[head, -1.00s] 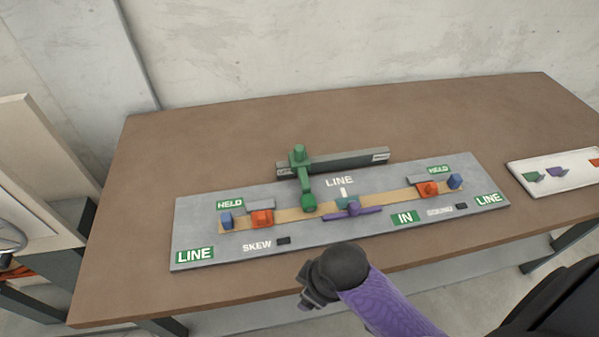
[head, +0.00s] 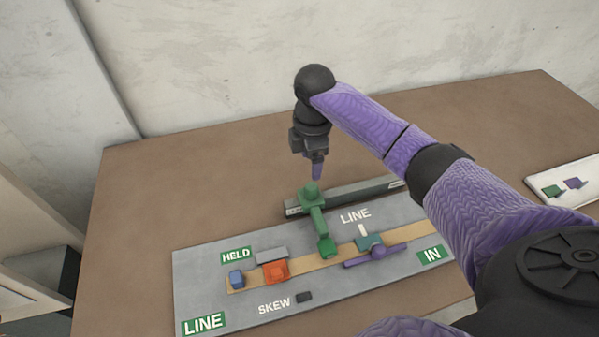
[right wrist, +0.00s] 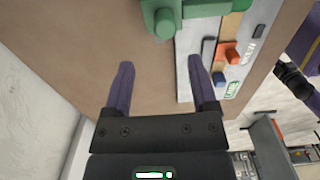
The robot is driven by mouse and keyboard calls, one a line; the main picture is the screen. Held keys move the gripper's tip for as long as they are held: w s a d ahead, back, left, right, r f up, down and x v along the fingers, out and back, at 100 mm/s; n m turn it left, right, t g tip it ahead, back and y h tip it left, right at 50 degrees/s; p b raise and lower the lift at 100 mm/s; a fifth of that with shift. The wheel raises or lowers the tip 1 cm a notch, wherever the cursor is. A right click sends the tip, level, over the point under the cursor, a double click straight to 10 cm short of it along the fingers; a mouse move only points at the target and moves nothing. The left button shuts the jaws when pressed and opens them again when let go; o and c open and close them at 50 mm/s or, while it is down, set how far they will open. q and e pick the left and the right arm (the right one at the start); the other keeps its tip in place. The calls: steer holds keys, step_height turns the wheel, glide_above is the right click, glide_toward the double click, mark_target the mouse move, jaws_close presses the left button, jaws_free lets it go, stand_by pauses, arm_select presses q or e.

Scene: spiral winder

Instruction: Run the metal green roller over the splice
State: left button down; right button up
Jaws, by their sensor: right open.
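The green roller (head: 318,222) has an upright knob at its back end, by the grey rail (head: 345,195), and its front end rests on the tan strip (head: 300,273). In the right wrist view the green roller (right wrist: 164,20) is at the top, beyond the fingertips. My right gripper (head: 317,172) hangs just above and behind the knob, pointing down. In the right wrist view its purple fingers (right wrist: 161,75) are apart with nothing between them. No splice line is clearly visible.
An orange block (head: 275,271) and a blue block (head: 237,279) sit at the strip's left end on the grey board (head: 210,290). A white tray (head: 590,187) lies at right. The brown table (head: 200,180) is clear behind the board.

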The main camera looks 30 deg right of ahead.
mark_target(312, 186)
steer(key=f, duration=0.2)
steer(key=s+f+b, duration=0.1)
steer(key=f, duration=0.1)
steer(key=shift+f, duration=0.3)
step_height(312, 186, down, 4)
steer(key=shift+w+r+b, duration=0.15)
steer(key=shift+r+b, duration=0.05)
steer(key=shift+b, duration=0.65)
steer(key=shift+f, duration=0.55)
arm_select(q)
steer(key=s+f, duration=0.2)
steer(key=f, duration=0.1)
steer(key=shift+f, duration=0.15)
arm_select(e)
steer(key=shift+c, duration=0.4)
jaws_close()
